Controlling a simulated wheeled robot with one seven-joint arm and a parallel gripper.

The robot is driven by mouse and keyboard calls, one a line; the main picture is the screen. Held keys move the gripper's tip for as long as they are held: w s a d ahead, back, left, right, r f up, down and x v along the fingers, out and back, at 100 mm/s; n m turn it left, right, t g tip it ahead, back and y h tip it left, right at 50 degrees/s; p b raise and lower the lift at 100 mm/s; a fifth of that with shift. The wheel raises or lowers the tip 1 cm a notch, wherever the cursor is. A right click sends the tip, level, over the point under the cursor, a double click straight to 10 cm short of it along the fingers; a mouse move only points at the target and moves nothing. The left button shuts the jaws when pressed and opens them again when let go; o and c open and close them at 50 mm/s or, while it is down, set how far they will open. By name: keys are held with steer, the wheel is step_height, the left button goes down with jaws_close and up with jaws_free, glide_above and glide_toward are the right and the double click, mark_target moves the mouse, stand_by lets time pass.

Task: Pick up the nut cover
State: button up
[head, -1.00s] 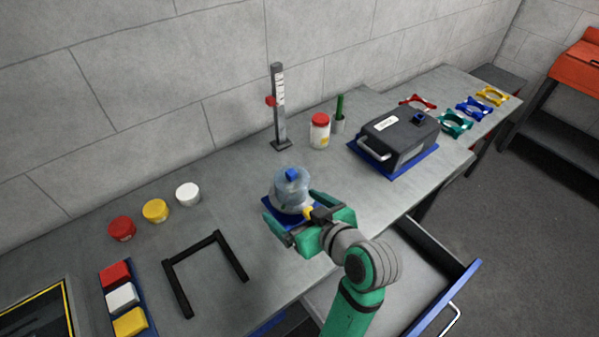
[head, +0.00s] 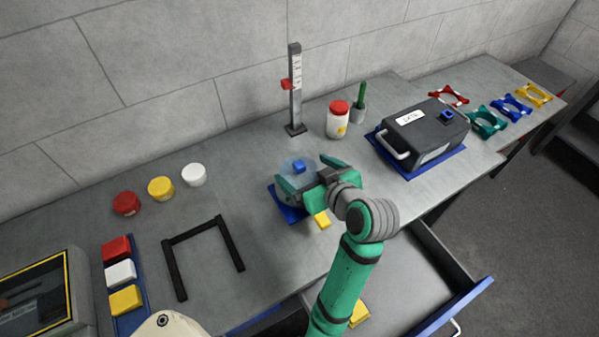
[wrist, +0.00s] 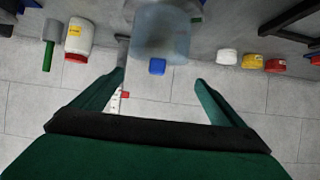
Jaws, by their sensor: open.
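A clear bluish domed cover with a blue knob (head: 299,166), which I take to be the nut cover, stands on a blue base plate (head: 284,210) on the bench. In the wrist view the cover (wrist: 160,35) is blurred and its blue knob (wrist: 157,67) lies between the finger lines. My gripper (head: 309,180) is open, with its green fingers beside the cover. It also shows open in the wrist view (wrist: 157,84). Whether a finger touches the cover I cannot tell. What is under the cover is hard to make out.
A yellow block (head: 321,219) lies beside the gripper. A black frame (head: 173,270) is left, with red, yellow and white caps (head: 194,175) behind. A height gauge (head: 296,95), jar (head: 338,119) and dark machine (head: 425,128) stand behind and right. A drawer (head: 405,285) is open below.

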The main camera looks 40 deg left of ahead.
mark_target(301, 166)
steer(key=shift+w+d+x, duration=0.1)
steer(key=shift+w+x, duration=0.05)
steer(key=shift+x, duration=1.15)
steer(key=shift+w+d+x, duration=0.1)
steer(key=shift+x, duration=1.15)
